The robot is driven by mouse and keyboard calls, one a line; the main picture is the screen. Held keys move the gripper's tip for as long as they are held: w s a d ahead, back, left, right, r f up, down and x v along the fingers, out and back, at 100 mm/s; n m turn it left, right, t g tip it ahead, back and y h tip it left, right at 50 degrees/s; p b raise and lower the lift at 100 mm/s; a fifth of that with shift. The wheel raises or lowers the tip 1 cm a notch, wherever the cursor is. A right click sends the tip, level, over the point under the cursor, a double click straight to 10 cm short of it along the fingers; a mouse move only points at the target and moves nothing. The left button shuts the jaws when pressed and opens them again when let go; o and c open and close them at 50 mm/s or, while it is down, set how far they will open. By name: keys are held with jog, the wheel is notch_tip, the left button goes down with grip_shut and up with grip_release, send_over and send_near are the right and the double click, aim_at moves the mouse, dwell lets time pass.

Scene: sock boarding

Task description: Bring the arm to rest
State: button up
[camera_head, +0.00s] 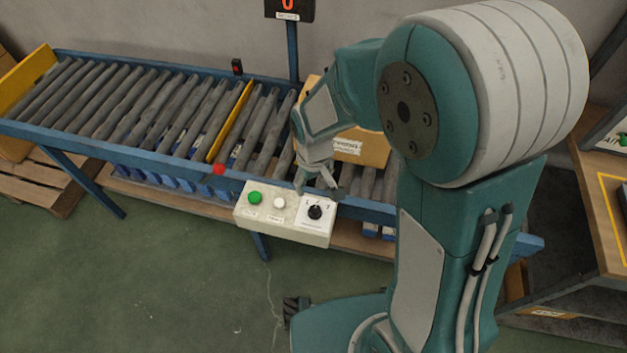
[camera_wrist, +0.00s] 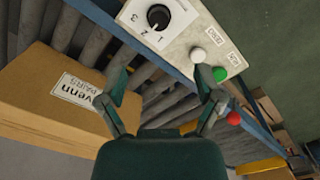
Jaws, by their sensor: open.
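My gripper (camera_head: 322,186) is open and empty near the upper edge of a pale control box (camera_head: 290,228). Its two fingers (camera_wrist: 165,88) are spread apart in the wrist view. The box carries a green button (camera_head: 255,198), a white button (camera_head: 279,202) and a black knob (camera_head: 315,212) on a numbered dial. The wrist view shows the knob (camera_wrist: 158,16), the white button (camera_wrist: 198,55) and the green button (camera_wrist: 219,74) beyond my fingers. I cannot tell whether a fingertip touches the box. My upper arm covers the right of the head view.
A roller conveyor (camera_head: 130,100) with blue rails runs behind the box. A cardboard carton (camera_head: 362,150) sits on it behind my gripper. A yellow bar (camera_head: 230,122) crosses the rollers, and a red button (camera_head: 219,169) is on the front rail. Green floor lies open at the front left.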

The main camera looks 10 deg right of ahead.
jog(key=s+d+r+m+t, duration=0.2)
jog(key=s+d+r, duration=0.3)
jog(key=r, duration=0.5)
jog(key=s+d+r+m+t, duration=0.3)
jog(key=s+d+r, duration=0.2)
jog(key=s+r, duration=0.3)
notch_tip(320, 180, up, 3)
jog(key=shift+d+r+t, duration=0.1)
jog(key=shift+d+t, duration=0.2)
jog(key=shift+d, duration=0.1)
